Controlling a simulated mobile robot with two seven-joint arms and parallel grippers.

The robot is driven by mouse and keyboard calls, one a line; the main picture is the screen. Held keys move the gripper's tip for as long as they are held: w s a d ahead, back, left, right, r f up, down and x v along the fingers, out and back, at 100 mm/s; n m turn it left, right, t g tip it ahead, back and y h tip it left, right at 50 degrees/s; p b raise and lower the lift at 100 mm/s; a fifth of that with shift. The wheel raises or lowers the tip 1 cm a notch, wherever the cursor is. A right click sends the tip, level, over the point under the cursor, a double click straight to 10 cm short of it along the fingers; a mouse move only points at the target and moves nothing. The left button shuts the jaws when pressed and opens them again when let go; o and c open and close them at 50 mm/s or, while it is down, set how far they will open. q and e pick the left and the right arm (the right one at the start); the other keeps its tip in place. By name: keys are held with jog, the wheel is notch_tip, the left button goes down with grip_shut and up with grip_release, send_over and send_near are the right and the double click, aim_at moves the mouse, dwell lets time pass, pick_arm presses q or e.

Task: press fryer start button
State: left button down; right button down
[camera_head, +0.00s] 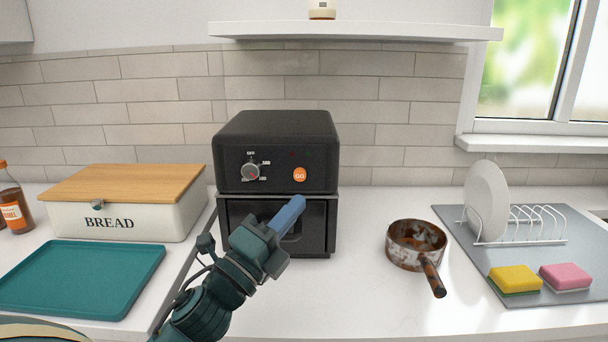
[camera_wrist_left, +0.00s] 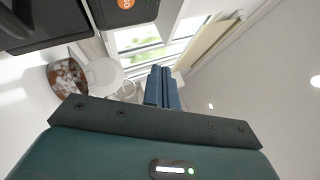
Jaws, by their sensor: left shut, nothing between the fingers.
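The black air fryer (camera_head: 276,140) stands on the counter against the tiled wall. Its round orange GO button (camera_head: 299,174) is on the right of the front panel, with a dial (camera_head: 251,171) on the left. In the left wrist view the orange button (camera_wrist_left: 125,3) shows at the top edge, partly cut off. My left gripper (camera_head: 298,203) is shut and empty, its blue fingers in front of the fryer's drawer, below the button. The fingers hide part of the drawer handle. In the left wrist view the closed fingers (camera_wrist_left: 163,88) appear apart from the button. My right gripper is not in view.
A bread box (camera_head: 140,219) and a teal tray (camera_head: 80,278) are on the left. A rusty saucepan (camera_head: 416,243) sits right of the fryer. A grey mat (camera_head: 465,240) with a dish rack, plate (camera_head: 487,200) and two sponges is farther right. A shelf hangs above.

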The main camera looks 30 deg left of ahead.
pick_arm(q)
send_near(303, 173)
jog(key=shift+w+d+r, duration=0.35)
jog(key=shift+w+r, duration=0.15)
jog(key=shift+w, duration=0.25)
jog(key=shift+w+d+r, duration=0.4)
jog(key=shift+w+r, duration=0.15)
jog(key=shift+w, duration=0.2)
jog(key=shift+w+d+r, duration=0.35)
jog(key=shift+w+r, duration=0.15)
jog(key=shift+w, duration=0.25)
jog(key=shift+w+a, duration=0.1)
dwell(0.4)
jog(key=shift+w+a, duration=0.1)
jog(key=shift+w, duration=0.15)
jog(key=shift+w+a, duration=0.4)
jog(key=shift+w, duration=0.25)
dwell(1.1)
jog(key=shift+s, duration=0.1)
jog(key=shift+s+d, duration=0.6)
jog(key=shift+s, duration=0.35)
jog(key=s+d, duration=0.1)
jog(key=s, duration=0.2)
jog(key=s+d, duration=0.1)
jog(key=shift+s+d, duration=0.15)
jog(key=shift+d, duration=0.15)
